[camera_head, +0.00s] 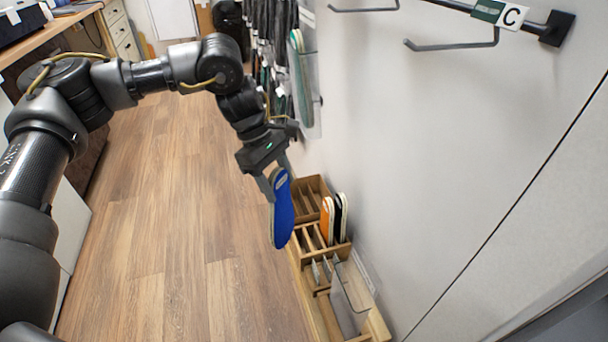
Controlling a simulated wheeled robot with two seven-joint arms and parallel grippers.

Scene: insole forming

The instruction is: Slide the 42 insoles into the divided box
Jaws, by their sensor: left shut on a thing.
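My left gripper (273,184) is shut on a blue insole (283,212), near its upper end. The insole hangs upright in the air, in front of and left of the divided wooden box (300,250) in this view. The box stands low along the wall and has several slots. An orange insole (327,220) and dark insoles with pale edges (341,215) stand upright in slots at its right side. The blue insole hides part of the box's left edge. The size marks on the insoles are too small to read. My right gripper is not in view.
A clear panel (350,290) stands at the near part of the wooden box. Green insoles (301,80) hang on the wall rack behind my gripper. The wooden floor (180,230) at left is clear.

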